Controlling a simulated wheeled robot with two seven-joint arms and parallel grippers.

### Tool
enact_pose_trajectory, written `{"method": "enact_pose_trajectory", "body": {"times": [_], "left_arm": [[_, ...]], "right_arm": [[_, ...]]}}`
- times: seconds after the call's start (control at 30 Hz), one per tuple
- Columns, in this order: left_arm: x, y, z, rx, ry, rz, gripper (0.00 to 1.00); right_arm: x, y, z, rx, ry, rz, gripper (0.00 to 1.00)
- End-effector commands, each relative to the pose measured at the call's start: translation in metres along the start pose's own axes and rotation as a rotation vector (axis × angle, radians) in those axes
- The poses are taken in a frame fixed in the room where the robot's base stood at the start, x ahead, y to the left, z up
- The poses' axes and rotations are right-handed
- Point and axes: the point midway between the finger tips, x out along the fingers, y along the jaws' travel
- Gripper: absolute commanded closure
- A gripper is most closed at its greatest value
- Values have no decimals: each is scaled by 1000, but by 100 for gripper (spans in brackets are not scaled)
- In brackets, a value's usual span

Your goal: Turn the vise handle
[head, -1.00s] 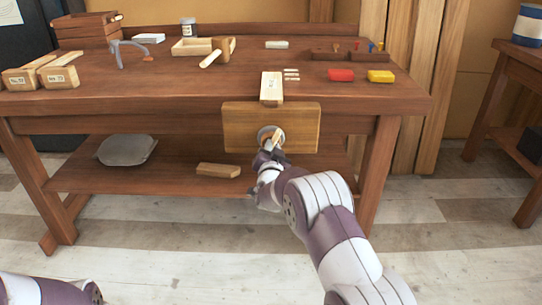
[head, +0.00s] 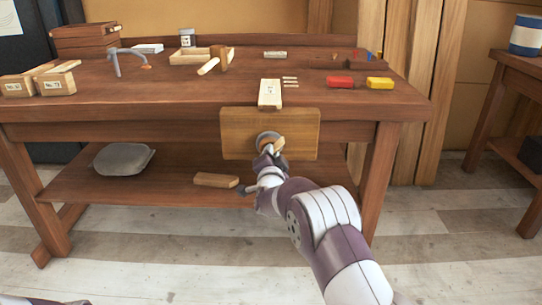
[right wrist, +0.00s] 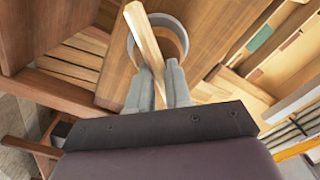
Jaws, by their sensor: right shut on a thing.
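The vise is a wide wooden jaw (head: 237,132) on the bench front, with a round grey metal screw collar (right wrist: 174,27) at its middle. The handle is a pale wooden bar (right wrist: 146,38) that crosses the collar at a tilt in the right wrist view. My right gripper (right wrist: 159,88) is shut on the lower part of this handle, one finger on each side. In the head view the right gripper (head: 268,160) is small, just below the collar, and partly hides the handle. Only a bit of my left arm shows at the bottom left edge; its gripper is out of view.
On the bench top (head: 200,88) lie a pale block (head: 270,94) above the vise, red (head: 340,81) and yellow (head: 380,83) blocks, and a mallet (head: 218,59). The shelf below holds a grey pan (head: 124,159) and a wood block (head: 216,180). Open floor lies in front.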

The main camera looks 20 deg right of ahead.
Motion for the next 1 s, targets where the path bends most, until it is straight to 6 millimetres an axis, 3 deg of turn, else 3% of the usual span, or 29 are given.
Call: {"method": "enact_pose_trajectory", "body": {"times": [0.73,0.77,0.8,1.0], "left_arm": [[1,0,0,0,0,0,49],[1,0,0,0,0,0,49],[1,0,0,0,0,0,49],[0,0,0,0,0,0,49]], "right_arm": [[-1,8,4,-1,-8,15,100],[-1,8,4,-1,-8,15,75],[-1,8,4,-1,-8,14,62],[-1,4,3,-1,-5,8,61]]}}
